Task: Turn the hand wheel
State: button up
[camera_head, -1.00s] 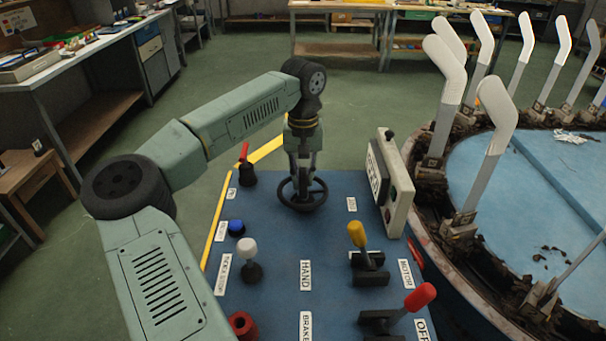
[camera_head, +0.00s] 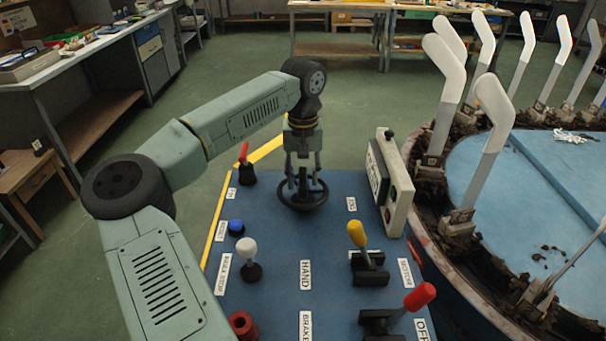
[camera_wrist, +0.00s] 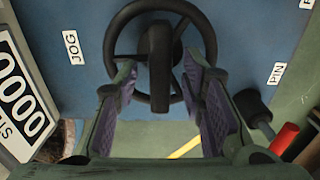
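The hand wheel (camera_head: 318,197) is a black ring with a hub, lying at the far part of the blue control panel. In the wrist view the wheel (camera_wrist: 118,35) fills the top middle, with a dark upright piece (camera_wrist: 158,50) standing over its hub. My gripper (camera_head: 303,168) points down just above the wheel. In the wrist view my gripper (camera_wrist: 160,75) is open, its purple-padded fingers on either side of the upright piece, with visible gaps. Whether the fingertips touch the wheel rim is unclear.
On the panel (camera_head: 270,220) stand a red lever (camera_head: 244,153), a blue button (camera_head: 236,227), a white knob (camera_head: 247,246) and a yellow lever (camera_head: 357,234). A pale counter box (camera_head: 398,200) stands right of the wheel. The carousel (camera_head: 520,175) with upright boards is further right.

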aim_at(303, 177)
notch_tip(303, 177, up, 12)
dwell(0.6)
